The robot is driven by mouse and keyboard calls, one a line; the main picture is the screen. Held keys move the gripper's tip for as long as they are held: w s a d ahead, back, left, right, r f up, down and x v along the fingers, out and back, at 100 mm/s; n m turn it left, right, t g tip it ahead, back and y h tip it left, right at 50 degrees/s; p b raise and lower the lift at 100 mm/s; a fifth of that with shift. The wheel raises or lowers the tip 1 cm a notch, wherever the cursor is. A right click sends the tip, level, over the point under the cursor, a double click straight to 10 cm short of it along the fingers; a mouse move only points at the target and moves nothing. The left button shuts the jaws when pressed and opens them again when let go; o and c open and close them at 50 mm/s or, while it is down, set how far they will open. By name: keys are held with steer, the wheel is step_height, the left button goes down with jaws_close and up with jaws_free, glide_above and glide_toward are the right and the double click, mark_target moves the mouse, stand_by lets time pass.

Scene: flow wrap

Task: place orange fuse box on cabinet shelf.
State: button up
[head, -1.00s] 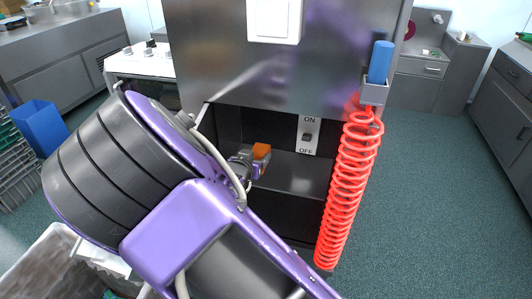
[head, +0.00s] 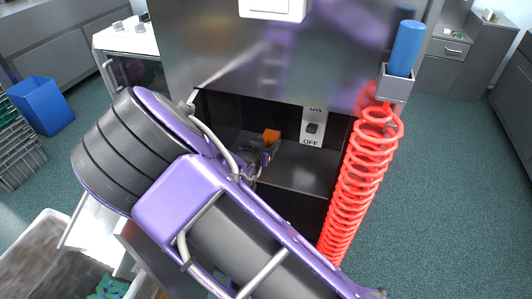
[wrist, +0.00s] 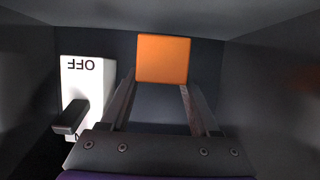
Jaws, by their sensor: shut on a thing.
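The orange fuse box (head: 271,136) is inside the open cabinet recess, at the end of my arm. In the wrist view the orange fuse box (wrist: 163,58) is a plain block between the tips of my gripper (wrist: 160,84). My gripper (head: 262,150) is shut on it and reaches into the recess from the left. The cabinet shelf (head: 302,168) is a grey metal surface below and right of the box. I cannot tell whether the box touches the shelf. My arm hides the recess's left part.
An ON/OFF switch panel (head: 313,128) is on the recess's back wall; in the wrist view its lever (wrist: 70,117) sticks out left of my gripper. A red coiled hose (head: 357,190) hangs by the right edge, below a blue cylinder (head: 406,48) in a holder.

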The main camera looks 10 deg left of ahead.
steer(key=shift+f+b, duration=0.3)
steer(key=shift+f, duration=1.45)
steer(key=shift+f, duration=0.1)
steer(key=o, duration=1.5)
steer(key=shift+c, duration=0.2)
steer(key=p+v, duration=0.2)
steer(key=v, duration=1)
steer(key=shift+w, duration=0.1)
